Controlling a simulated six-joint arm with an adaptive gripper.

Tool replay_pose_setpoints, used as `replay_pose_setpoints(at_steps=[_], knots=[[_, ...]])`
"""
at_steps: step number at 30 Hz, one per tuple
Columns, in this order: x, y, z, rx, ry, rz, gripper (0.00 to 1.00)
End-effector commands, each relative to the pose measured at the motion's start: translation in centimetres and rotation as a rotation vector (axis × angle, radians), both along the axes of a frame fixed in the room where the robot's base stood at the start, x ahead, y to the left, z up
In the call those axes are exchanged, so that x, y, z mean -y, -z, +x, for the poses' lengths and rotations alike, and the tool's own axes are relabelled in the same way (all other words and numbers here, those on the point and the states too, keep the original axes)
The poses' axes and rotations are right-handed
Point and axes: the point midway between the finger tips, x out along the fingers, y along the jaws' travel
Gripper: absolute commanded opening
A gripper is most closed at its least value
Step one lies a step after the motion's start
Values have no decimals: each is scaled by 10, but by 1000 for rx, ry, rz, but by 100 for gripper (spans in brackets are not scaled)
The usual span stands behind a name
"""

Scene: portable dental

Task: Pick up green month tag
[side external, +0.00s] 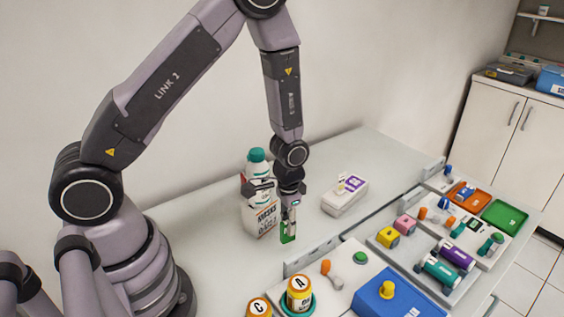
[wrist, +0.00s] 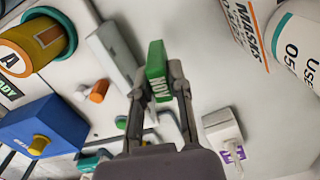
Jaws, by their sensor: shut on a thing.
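The green month tag (wrist: 156,72) is a small green block with white lettering, partly readable as "NOV" in the wrist view. My gripper (wrist: 160,92) is shut on it, with one finger on each side. In the side external view the tag (side external: 288,232) shows green below the fingertips of my gripper (side external: 290,222). It is at or just above the grey table top, in front of the masks box; I cannot tell whether it touches the table. Part of the tag is hidden by the fingers.
A masks box (side external: 262,221) and a white bottle with a teal cap (side external: 257,157) stand close behind my gripper. A white box with a purple label (side external: 345,195) lies to the right. A raised grey rail (side external: 318,257) and yellow jars (side external: 299,294) are nearer the front.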

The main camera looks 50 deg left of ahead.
Motion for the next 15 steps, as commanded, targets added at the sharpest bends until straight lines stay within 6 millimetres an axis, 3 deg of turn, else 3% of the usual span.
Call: replay_pose_setpoints(at_steps=[6, 15], knots=[[0, -38, 1, 3, 0, 0, 0], [0, -47, 0, -1, 0, 0, 0]])
